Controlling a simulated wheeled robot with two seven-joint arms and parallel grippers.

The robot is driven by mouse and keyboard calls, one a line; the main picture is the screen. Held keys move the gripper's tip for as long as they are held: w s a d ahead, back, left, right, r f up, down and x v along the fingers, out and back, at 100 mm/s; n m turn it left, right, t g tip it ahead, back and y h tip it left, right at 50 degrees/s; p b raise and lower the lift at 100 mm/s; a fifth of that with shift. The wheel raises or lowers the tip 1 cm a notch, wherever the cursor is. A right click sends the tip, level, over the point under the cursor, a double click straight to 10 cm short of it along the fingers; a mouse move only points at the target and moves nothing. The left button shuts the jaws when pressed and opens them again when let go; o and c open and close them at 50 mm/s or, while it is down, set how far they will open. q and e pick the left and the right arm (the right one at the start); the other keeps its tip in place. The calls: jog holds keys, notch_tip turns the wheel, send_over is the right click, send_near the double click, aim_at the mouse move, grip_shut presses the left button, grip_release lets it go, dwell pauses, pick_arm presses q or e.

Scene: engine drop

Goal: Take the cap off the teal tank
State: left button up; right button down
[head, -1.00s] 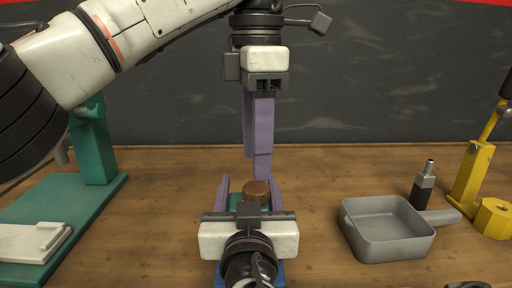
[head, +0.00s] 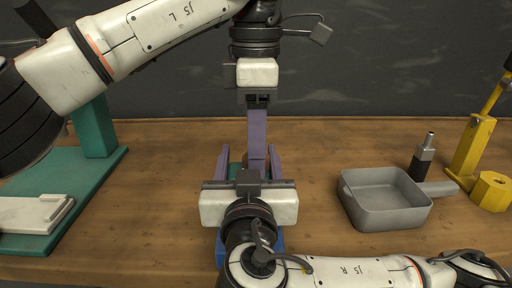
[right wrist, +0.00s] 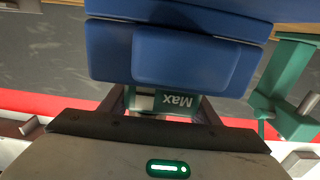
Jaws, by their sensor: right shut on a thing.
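My right gripper (head: 249,165) points away from me, its purple fingers on both sides of the teal tank. In the right wrist view the teal tank (right wrist: 172,101), marked "Max", is shut between these fingers. My left gripper (head: 257,165) hangs straight down over the tank. Its purple fingers are seen edge-on, so their gap does not show. They reach down to the brown cap's place and hide most of the cap. I cannot tell whether they touch or grip it.
A blue block (right wrist: 195,55) fills the upper middle of the right wrist view. A grey pan (head: 385,211) stands to the right, with a black-and-silver bottle-like thing (head: 423,162) and a yellow stand (head: 470,170) beyond. A teal stand (head: 95,130) is at left. Wood between is clear.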

pick_arm(q)
jog(key=shift+f, duration=0.1)
jog(key=shift+c, duration=0.3)
jog(key=c, duration=1)
jog(key=n, duration=0.3)
jog(key=o, duration=1.1)
jog(key=shift+o, duration=0.2)
